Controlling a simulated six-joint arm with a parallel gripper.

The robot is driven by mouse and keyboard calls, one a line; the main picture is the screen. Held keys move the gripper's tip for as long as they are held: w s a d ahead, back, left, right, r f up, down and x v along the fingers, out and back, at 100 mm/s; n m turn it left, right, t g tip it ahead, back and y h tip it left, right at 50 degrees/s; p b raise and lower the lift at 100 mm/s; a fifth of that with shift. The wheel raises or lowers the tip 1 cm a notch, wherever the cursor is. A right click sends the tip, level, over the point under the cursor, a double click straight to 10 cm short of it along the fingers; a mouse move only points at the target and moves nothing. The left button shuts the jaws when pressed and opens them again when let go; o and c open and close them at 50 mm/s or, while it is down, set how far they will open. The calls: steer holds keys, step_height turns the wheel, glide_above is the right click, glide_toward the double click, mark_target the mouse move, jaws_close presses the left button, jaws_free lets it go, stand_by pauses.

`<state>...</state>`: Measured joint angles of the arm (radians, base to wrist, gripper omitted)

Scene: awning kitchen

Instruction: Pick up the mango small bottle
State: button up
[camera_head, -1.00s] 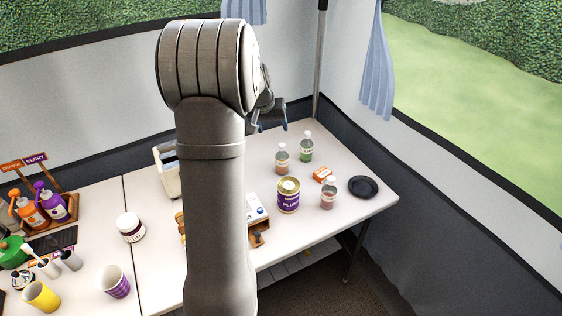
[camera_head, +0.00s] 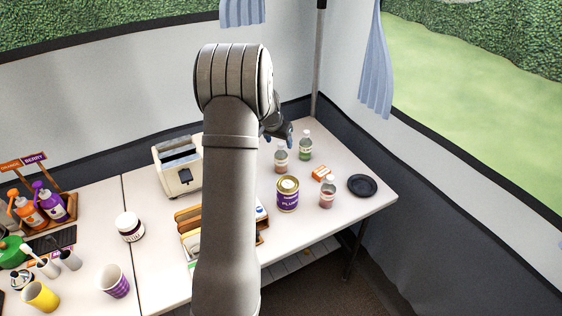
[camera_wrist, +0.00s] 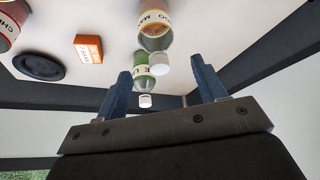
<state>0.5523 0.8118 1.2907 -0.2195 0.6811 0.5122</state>
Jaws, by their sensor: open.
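The mango small bottle (camera_head: 281,160) is clear, with a white cap and orange contents. It stands upright on the right table, left of a green-filled bottle (camera_head: 305,147). My gripper (camera_head: 279,135) is just above and behind the mango bottle, partly hidden by my arm. In the wrist view my gripper (camera_wrist: 165,82) is open and empty. There the mango bottle (camera_wrist: 155,28), its label partly readable as "MA", lies beyond the fingertips, with its cap toward the gap. The green bottle (camera_wrist: 143,72) shows beside it, near the left finger.
A plum can (camera_head: 288,197), a red-filled bottle (camera_head: 327,194), an orange box (camera_head: 322,174) and a black dish (camera_head: 362,186) stand nearby. A toaster (camera_head: 178,170) and a wooden organizer (camera_head: 188,220) are left of these. The tent walls border the table's back and right.

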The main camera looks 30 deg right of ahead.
mark_target(281, 144)
steer(key=shift+x, duration=2.95)
steer(key=shift+d, duration=0.2)
jaws_close()
